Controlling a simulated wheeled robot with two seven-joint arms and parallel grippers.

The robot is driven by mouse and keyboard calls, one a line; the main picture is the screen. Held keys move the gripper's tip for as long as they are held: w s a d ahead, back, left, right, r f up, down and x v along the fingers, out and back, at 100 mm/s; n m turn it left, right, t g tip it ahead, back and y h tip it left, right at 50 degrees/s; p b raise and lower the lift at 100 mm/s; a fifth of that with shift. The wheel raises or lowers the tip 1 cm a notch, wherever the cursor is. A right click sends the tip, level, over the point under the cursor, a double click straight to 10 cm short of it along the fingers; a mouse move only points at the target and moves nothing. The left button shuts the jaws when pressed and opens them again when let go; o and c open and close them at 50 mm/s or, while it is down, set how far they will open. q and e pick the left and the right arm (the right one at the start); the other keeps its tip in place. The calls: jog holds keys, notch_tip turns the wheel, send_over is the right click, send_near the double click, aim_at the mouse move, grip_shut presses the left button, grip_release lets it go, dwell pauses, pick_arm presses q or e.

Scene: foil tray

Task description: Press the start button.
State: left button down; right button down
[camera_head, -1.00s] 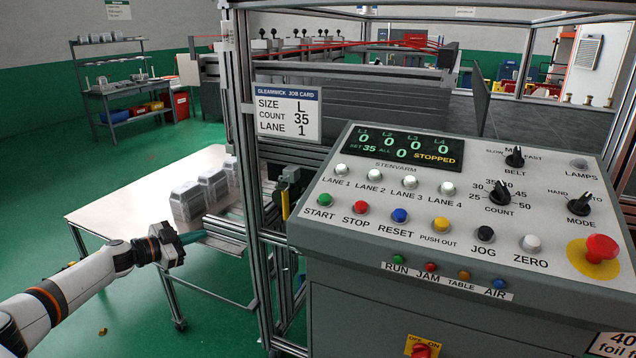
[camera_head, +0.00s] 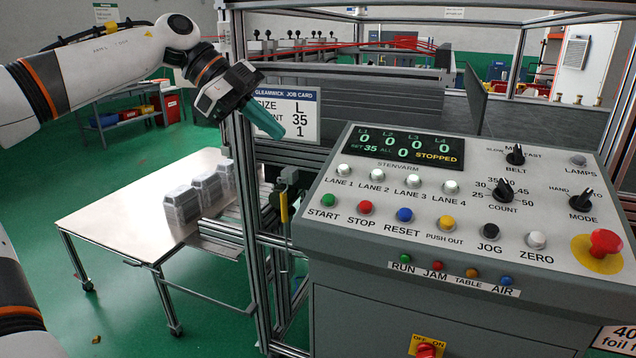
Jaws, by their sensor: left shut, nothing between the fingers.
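The green start button (camera_head: 328,200) is on the left of the sloped control panel (camera_head: 470,215), above the label START. The red stop button (camera_head: 366,207) sits just right of it. The panel display (camera_head: 404,147) reads zeros for the lanes, SET 35 and STOPPED. My left gripper (camera_head: 268,126), with teal fingers, is shut and empty. In the picture it is up and to the left of the start button, in front of the job card (camera_head: 303,112), apart from the panel. My right gripper is not in view.
A metal table (camera_head: 110,215) with stacked foil trays (camera_head: 182,207) stands left of the panel. Frame posts (camera_head: 247,290) rise between them. A red emergency stop knob (camera_head: 605,242) is at the panel's right. The space above the panel's buttons is clear.

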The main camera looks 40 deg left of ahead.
pick_arm(q)
jog(key=p, duration=0.2)
send_over(334, 198)
jog(key=s+a, duration=0.2)
jog(key=s, duration=0.1)
notch_tip(334, 198, down, 7)
jog(key=shift+w+a+r, duration=0.1)
jog(key=shift+r, duration=0.1)
jog(key=f, duration=0.1)
jog(key=w+f+p, duration=0.1)
jog(key=f, duration=0.1)
jog(key=shift+a+f+p, duration=0.1)
jog(key=shift+a+p, duration=0.05)
jog(key=shift+p, duration=0.15)
jog(key=shift+a+f, duration=0.1)
jog(key=shift+f, duration=0.25)
jog(key=shift+w, duration=0.1)
jog(key=shift+f, duration=0.15)
